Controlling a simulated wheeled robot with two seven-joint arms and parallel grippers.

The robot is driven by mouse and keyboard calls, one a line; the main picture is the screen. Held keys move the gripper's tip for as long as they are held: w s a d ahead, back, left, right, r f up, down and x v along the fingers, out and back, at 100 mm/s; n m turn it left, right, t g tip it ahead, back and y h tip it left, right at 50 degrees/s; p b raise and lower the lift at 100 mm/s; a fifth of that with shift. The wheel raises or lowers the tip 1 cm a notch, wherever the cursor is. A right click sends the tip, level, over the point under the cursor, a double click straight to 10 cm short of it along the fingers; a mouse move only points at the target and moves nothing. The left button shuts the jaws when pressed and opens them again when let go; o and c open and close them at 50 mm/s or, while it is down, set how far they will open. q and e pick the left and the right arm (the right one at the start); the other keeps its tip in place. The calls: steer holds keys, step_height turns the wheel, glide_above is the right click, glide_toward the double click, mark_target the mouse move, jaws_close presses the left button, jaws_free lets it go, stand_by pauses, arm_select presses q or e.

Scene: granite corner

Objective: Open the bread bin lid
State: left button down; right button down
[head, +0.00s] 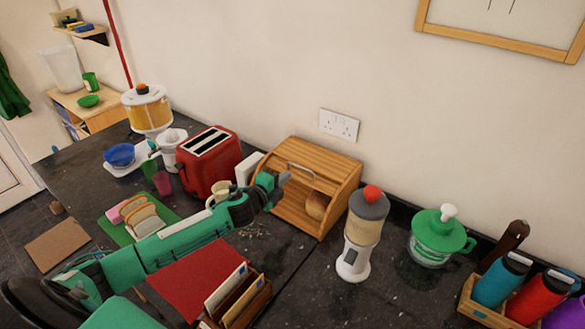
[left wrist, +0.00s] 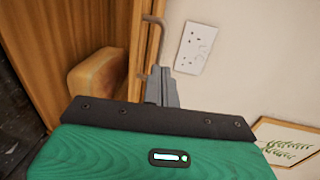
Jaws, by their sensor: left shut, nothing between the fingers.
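The wooden bread bin (head: 333,185) stands against the wall in the head view. Its slatted lid (head: 318,158) is rolled up toward the top, and the front is open with a loaf (head: 316,206) showing inside. The grey bar handle (head: 301,170) sits at the lid's front edge. My left gripper (head: 284,178) is shut and empty, just left of the handle. In the left wrist view the fingers (left wrist: 160,80) are close to the handle (left wrist: 153,45); I cannot tell whether they touch it. The loaf (left wrist: 97,82) is left of them. My right gripper is not in view.
A red toaster (head: 210,165) and a cream mug (head: 220,190) stand left of the bin. A grey-topped dispenser (head: 362,235) stands close to its right front. A bread board (head: 125,233) and a letter rack (head: 240,297) lie near my left arm.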

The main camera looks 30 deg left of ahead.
mark_target(298, 177)
arm_select(q)
steer(key=shift+w+d+f+p, duration=0.1)
steer(key=shift+w+p, duration=0.15)
steer(key=shift+w, duration=0.5)
steer(key=shift+w+d+f+p, duration=0.15)
steer(key=shift+w+p, duration=0.15)
steer(key=shift+w, duration=0.5)
steer(key=shift+w+d+f+p, duration=0.1)
steer(key=shift+w+p, duration=0.15)
steer(key=shift+w, duration=0.5)
steer(key=shift+w+d+r, duration=0.1)
steer(key=shift+w+r, duration=0.2)
steer(key=shift+w, duration=0.45)
steer(key=shift+w+d+r, duration=0.1)
steer(key=shift+w+r, duration=0.15)
steer(key=shift+w, duration=0.5)
steer(key=shift+w+d, duration=0.1)
steer(key=shift+w, duration=0.4)
steer(key=shift+s+r, duration=0.1)
steer(key=shift+r, duration=0.05)
